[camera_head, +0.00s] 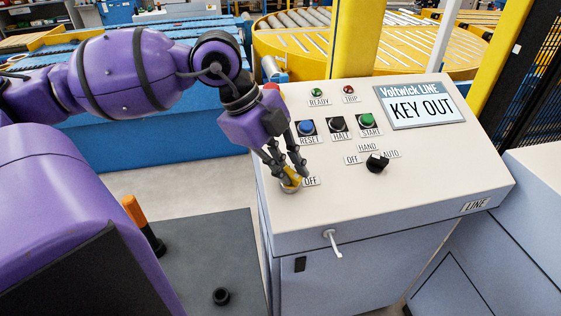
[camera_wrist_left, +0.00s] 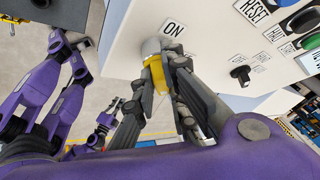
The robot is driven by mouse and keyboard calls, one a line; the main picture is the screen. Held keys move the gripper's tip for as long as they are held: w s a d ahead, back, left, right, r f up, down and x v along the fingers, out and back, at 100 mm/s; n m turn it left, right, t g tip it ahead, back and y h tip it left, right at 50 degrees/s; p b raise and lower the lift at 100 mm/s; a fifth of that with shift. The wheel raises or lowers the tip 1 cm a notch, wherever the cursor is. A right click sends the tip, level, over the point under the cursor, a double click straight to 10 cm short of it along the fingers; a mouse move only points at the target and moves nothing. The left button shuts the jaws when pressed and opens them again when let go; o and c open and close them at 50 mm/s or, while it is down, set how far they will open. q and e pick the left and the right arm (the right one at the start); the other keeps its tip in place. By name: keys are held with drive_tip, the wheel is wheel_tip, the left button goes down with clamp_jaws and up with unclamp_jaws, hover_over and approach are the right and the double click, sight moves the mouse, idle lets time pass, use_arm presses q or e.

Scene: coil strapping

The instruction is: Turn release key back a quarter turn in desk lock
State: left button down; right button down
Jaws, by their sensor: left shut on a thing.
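The desk lock (camera_head: 289,187) is a round metal barrel at the left of the sloping desk top, with an OFF label beside it. The yellow release key (camera_wrist_left: 156,74) stands at the lock, and the lock's collar (camera_wrist_left: 150,46) shows behind it in the left wrist view, below an ON label. My left gripper (camera_head: 291,175) reaches down to the key and is shut on it, with one finger on each side. The fingers hide part of the key. I cannot tell how deep the key sits in the lock.
The desk's display (camera_head: 420,106) reads KEY OUT. A black selector knob (camera_head: 377,162) is to the right. A pale lever (camera_head: 332,242) sticks out of the desk front.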

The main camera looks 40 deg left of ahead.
use_arm(q)
drive_tip(key=shift+s+d+f, duration=0.1)
drive_tip(key=shift+s+d, duration=0.05)
drive_tip(key=shift+s, duration=0.1)
drive_tip(key=shift+n, duration=0.4)
drive_tip(key=shift+f, duration=0.15)
use_arm(e)
drive_tip(key=shift+s, duration=0.5)
use_arm(q)
drive_tip(key=shift+s+n+t+p, duration=0.15)
drive_tip(key=shift+n+t+p, duration=0.25)
drive_tip(key=shift+p, duration=0.1)
drive_tip(key=shift+s+d+n+t+p, duration=0.15)
drive_tip(key=shift+n+t+p, duration=0.3)
drive_tip(key=shift+n, duration=0.35)
drive_tip(key=shift+f+n+t, duration=0.1)
drive_tip(key=shift+n+t, duration=0.25)
drive_tip(key=shift+n, duration=0.15)
drive_tip(key=shift+s+d+f+n+t+y+p, duration=0.15)
drive_tip(key=shift+n+t+y+p, duration=0.2)
drive_tip(key=shift+n, duration=0.45)
drive_tip(key=shift+n+y, duration=0.25)
drive_tip(key=shift+n, duration=0.05)
drive_tip(key=shift+t, duration=0.35)
use_arm(e)
drive_tip(key=shift+t, duration=0.4)
drive_tip(key=shift+w+d+r, duration=0.1)
drive_tip(key=shift+w+r, duration=1.65)
drive_tip(key=shift+r, duration=0.25)
